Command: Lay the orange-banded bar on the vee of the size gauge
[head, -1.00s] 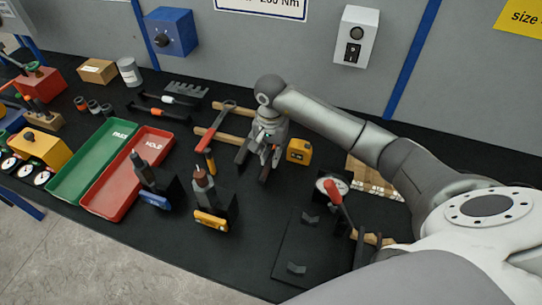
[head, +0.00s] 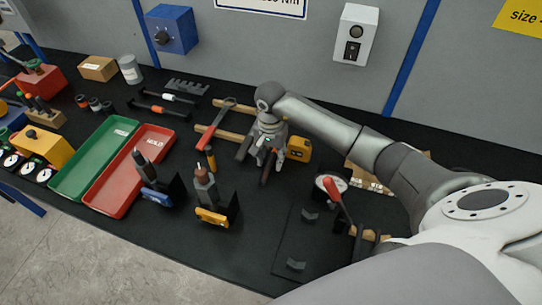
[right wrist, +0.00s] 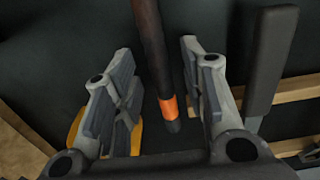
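The bar is dark brown with an orange band (right wrist: 168,108) near one end. In the right wrist view it runs between the two fingers of my right gripper (right wrist: 160,90). The fingers stand apart, with a gap visible on each side of the bar. In the head view my right gripper (head: 258,156) is low over the middle of the bench and partly hides the bar. A dark plate with two vee-shaped blocks (head: 296,264), which looks like the size gauge, lies at the front right, apart from the gripper. My left gripper is out of view.
A yellow box-like tool (head: 299,149) stands close to the right gripper. A red wrench (head: 215,125) lies across wooden strips to its left. A dial (head: 325,188) with a red lever is by the plate. Green (head: 88,165) and red (head: 110,195) trays are left.

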